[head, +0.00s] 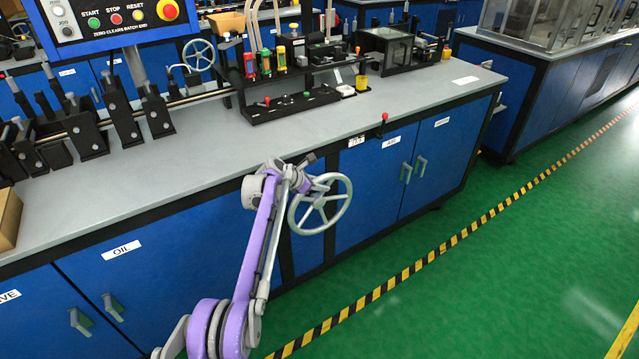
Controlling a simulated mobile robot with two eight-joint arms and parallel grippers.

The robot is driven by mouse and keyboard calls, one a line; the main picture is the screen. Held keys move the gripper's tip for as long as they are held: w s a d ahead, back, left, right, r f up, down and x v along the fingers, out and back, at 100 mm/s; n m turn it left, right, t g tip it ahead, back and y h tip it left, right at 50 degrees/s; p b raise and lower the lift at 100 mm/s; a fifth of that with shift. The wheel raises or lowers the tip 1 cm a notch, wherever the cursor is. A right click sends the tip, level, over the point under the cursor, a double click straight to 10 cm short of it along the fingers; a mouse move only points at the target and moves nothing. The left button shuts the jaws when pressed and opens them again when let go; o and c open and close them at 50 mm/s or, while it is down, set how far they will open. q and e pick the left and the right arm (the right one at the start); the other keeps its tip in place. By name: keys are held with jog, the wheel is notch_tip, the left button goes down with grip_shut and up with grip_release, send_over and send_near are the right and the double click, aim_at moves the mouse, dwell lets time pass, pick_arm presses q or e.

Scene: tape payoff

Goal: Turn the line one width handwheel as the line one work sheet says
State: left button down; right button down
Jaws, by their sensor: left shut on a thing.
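A grey spoked handwheel (338,211) stands on the front of the blue cabinet, below the bench edge. My purple and grey left arm reaches up to it from below. My left gripper (308,172) is at the upper left of the wheel and is shut on the handwheel. The arm's end hides the upper left rim, so the exact place of the grip is unclear. A second grey handwheel (198,55) stands farther back behind the bench. I cannot make out any work sheet for line one. My right gripper is not in view.
The grey bench top (190,150) is largely clear at the front. A control panel (110,20) with buttons is at upper left, with black clamps (122,115) below it. A red-tipped lever (382,122) is at the bench edge. Green floor (480,260) is open at right.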

pick_arm(q)
jog(key=shift+w+d, duration=0.1)
dwell(0.5)
jog(key=c, duration=0.7)
grip_release()
jog(key=shift+v, duration=0.8)
jog(key=v, duration=0.9)
jog(key=shift+r, duration=0.15)
